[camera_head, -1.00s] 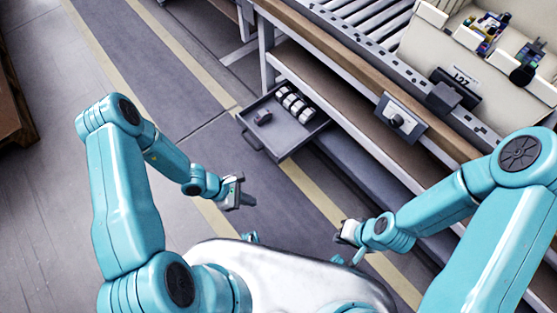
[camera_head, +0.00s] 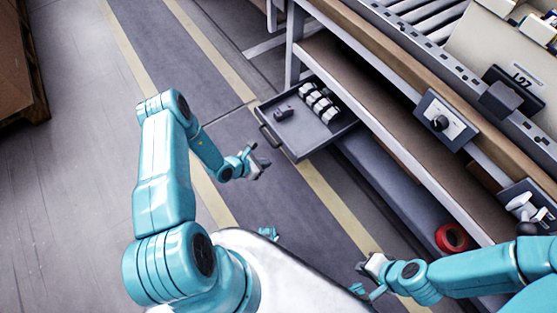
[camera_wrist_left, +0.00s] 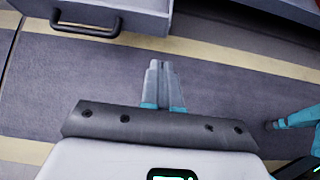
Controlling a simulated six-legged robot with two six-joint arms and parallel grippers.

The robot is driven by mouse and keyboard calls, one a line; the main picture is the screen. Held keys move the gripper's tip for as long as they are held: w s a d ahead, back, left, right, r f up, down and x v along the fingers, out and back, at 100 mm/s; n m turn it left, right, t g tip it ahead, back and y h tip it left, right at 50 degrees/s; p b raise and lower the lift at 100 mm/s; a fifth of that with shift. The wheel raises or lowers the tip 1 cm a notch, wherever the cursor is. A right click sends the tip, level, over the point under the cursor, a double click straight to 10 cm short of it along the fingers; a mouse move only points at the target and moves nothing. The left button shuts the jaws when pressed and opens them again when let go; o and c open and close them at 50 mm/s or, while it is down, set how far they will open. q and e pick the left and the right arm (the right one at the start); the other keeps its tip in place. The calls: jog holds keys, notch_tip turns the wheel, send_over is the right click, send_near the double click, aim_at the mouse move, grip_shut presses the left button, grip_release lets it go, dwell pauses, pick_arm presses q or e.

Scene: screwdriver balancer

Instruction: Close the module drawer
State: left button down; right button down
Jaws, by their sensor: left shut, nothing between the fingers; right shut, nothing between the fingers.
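The module drawer (camera_head: 300,146) is a grey tray pulled out from under the workbench. It holds several white modules and one dark one. Its dark handle (camera_head: 270,137) is on the front, facing left, and also shows at the top left of the left wrist view (camera_wrist_left: 86,30). My left gripper (camera_head: 262,165) is shut and empty, just below and to the left of the drawer's front, apart from the handle. Its closed fingers (camera_wrist_left: 162,68) point toward the drawer front in the left wrist view. My right gripper (camera_head: 365,270) is shut and empty, low in the picture, well away from the drawer.
The workbench (camera_head: 390,125) with a shelf and roller conveyor runs along the right. A control box with a knob (camera_head: 445,119) is on its edge. A red tape roll (camera_head: 451,238) lies at lower right. A pallet with a box (camera_head: 18,80) stands at upper left. The floor between is clear.

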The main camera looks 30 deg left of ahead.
aim_at(294, 156)
pick_arm(q)
jog(key=b+x, duration=0.1)
jog(key=x, duration=0.3)
jog(key=w+r+b+x, duration=0.1)
jog(key=x, duration=0.3)
jog(key=b+x, duration=0.2)
jog(key=x, duration=0.1)
jog(key=shift+w+d+r, duration=0.15)
jog(key=shift+w+d, duration=0.3)
jog(key=shift+w, duration=0.1)
